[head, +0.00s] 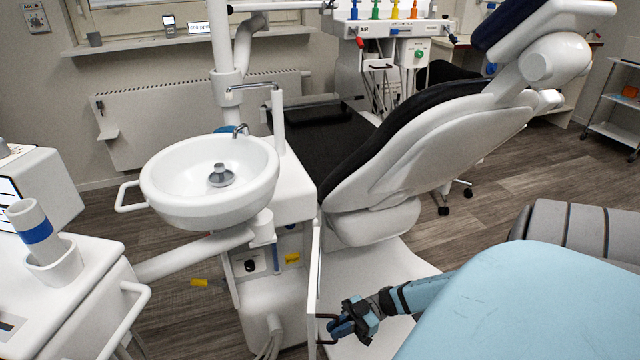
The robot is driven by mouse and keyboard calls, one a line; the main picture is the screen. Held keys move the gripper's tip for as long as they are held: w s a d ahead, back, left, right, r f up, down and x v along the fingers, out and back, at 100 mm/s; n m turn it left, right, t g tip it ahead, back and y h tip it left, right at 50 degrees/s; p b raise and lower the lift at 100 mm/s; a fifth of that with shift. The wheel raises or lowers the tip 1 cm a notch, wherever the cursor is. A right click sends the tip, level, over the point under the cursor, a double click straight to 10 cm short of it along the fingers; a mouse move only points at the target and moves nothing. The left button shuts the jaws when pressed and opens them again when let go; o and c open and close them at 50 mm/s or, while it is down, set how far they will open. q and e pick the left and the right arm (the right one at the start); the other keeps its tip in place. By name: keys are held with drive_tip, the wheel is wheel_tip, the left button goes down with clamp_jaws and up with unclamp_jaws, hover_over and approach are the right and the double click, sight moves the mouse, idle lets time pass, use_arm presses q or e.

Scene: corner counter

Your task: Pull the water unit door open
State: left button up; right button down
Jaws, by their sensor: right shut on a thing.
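The water unit door (315,275) is a thin white panel on the white dental unit, seen almost edge-on. It stands swung open, with the compartment (275,254) visible to its left. Inside are a black knob and a yellow part. A dark bar handle (326,342) sits low on the door's right side. My right gripper (338,327) is shut on this handle, its arm coming in from the lower right. The fingers partly hide the handle. My left gripper is not in view.
A white basin (210,185) with a tap stands above the compartment, on the left. The dental chair (430,150) rises behind the door, its white base (365,275) close to my right gripper. A white cart (75,290) stands at left. Hoses hang below the unit.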

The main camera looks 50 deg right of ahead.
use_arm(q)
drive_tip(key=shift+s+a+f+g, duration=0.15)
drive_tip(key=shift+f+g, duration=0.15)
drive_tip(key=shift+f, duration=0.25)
use_arm(e)
drive_tip(key=shift+s+d, duration=0.65)
drive_tip(key=shift+d, duration=0.05)
drive_tip(key=c, duration=1.3)
unclamp_jaws()
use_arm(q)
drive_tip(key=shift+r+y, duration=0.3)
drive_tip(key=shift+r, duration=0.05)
use_arm(e)
drive_tip(key=shift+o, duration=0.2)
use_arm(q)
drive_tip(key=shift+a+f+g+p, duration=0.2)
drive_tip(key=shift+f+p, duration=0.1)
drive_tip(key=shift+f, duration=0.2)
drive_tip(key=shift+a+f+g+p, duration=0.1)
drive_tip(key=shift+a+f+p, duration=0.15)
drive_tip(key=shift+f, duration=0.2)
use_arm(e)
drive_tip(key=v, duration=1.3)
drive_tip(key=shift+d, duration=0.45)
